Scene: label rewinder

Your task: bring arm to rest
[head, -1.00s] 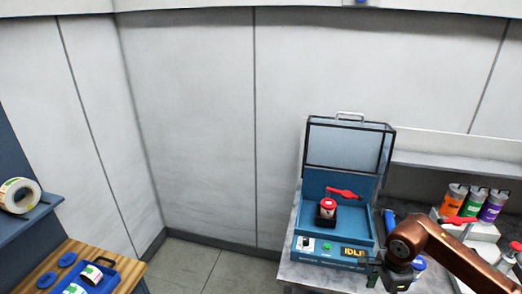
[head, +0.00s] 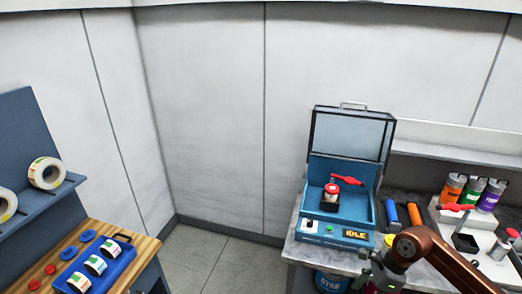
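My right arm comes in from the lower right, and its gripper (head: 372,276) hangs in front of the bench's front edge, just below and right of the blue machine (head: 335,229). I cannot make out its fingers well enough to tell whether they are open. The machine stands with its clear lid (head: 348,136) raised and its display reads IDLE. A red-topped roll (head: 331,191) sits in a black holder inside it, beside a red lever (head: 347,181). My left gripper is out of view.
Orange, green and purple cans (head: 472,193) stand at the right behind a white fixture. Blue and orange cylinders (head: 391,210) lie beside the machine. A wooden table (head: 136,243) at left holds a blue tray (head: 121,262) with label rolls. Floor between is clear.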

